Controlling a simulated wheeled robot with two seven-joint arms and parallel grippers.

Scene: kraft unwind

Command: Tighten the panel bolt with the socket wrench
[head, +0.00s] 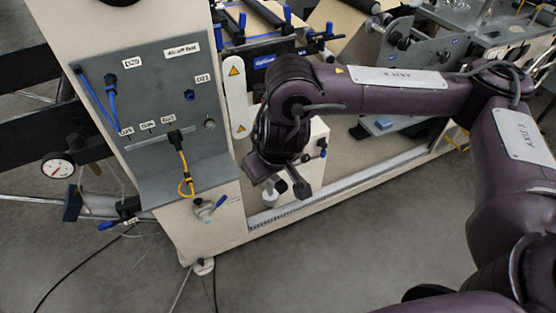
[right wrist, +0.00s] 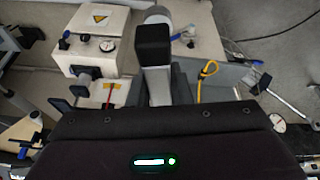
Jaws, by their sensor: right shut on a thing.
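My right gripper (head: 279,184) hangs beside the lower right edge of the grey panel (head: 151,103) and is shut on the socket wrench. The wrench shows a black end (head: 281,186) and a pale metal part between the fingers. In the right wrist view the wrench (right wrist: 154,44) is a black block on a grey bar, with a silver cylinder beyond it. A small round metal fitting (head: 210,124) at the panel's right side may be the panel bolt; it is too small to be sure. The gripper is apart from it. My left gripper is not in view.
A yellow cable (head: 183,165) loops from a black plug on the panel. A blue cable (head: 96,105) and a blue knob (head: 189,95) are also there. A blue-handled valve (head: 206,209) sits below. A dial gauge (head: 57,168) is at left. The grey floor (head: 330,265) in front is open.

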